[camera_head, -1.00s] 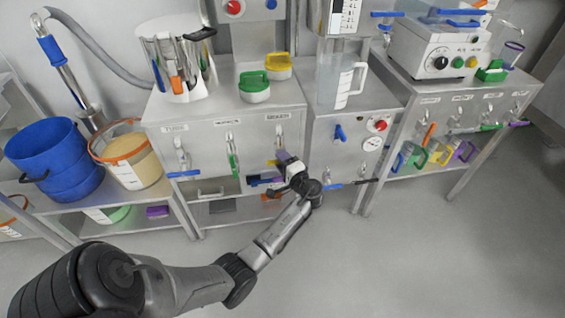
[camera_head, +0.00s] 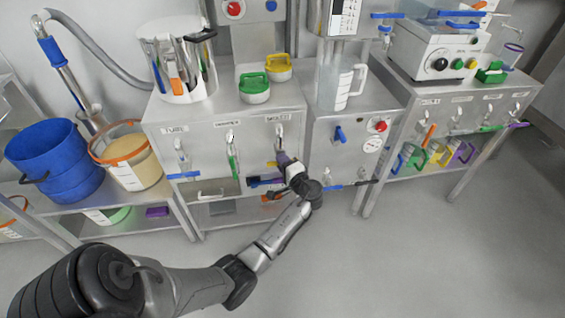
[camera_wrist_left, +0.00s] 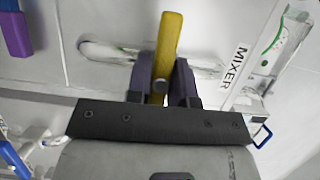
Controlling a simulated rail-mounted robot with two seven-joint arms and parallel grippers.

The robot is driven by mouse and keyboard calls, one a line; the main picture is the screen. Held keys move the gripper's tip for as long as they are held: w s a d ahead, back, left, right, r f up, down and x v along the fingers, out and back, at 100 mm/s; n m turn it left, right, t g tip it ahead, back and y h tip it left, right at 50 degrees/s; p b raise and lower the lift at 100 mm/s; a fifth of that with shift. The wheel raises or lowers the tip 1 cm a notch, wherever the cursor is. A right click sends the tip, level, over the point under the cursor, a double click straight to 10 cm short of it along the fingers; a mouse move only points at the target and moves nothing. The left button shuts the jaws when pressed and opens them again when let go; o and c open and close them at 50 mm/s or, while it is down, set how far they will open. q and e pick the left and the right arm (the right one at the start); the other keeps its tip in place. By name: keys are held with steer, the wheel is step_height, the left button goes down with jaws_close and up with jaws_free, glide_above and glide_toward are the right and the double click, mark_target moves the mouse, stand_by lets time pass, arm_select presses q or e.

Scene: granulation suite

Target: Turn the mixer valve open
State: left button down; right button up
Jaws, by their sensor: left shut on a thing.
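In the left wrist view a yellow lever handle (camera_wrist_left: 168,45) stands between the two dark fingers of my left gripper (camera_wrist_left: 160,85), which is shut on it. A "MIXER" label (camera_wrist_left: 235,66) is on the panel to the right of the handle. In the head view my left gripper (camera_head: 284,160) is at the front of the left steel cabinet, under its right-hand label. There the gripper mostly hides the yellow handle. The valve body behind the fingers is partly covered, and I cannot tell how far it is turned. My right gripper is not in view.
A green lever (camera_head: 233,165) hangs on the cabinet front left of the gripper. A blue bucket (camera_head: 58,160) stands at far left. The floor in front is clear.

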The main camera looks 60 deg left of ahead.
arm_select(q)
steer(key=n, duration=0.2)
steer(key=n+h, duration=0.1)
steer(key=shift+n+t+h+p, duration=0.3)
steer(key=shift+n+p, duration=0.05)
steer(key=shift+n, duration=0.05)
steer(key=n+t+h, duration=0.1)
steer(key=n, duration=0.2)
steer(key=shift+r+p, duration=0.1)
steer(key=shift+p, duration=0.3)
steer(key=n+t+h, duration=0.2)
steer(key=n, duration=0.2)
steer(key=shift+p, duration=0.35)
steer(key=shift+n+t, duration=0.8)
steer(key=shift+n, duration=0.3)
steer(key=shift+h, duration=0.3)
steer(key=c, duration=1)
jaws_free()
steer(key=shift+c, duration=0.2)
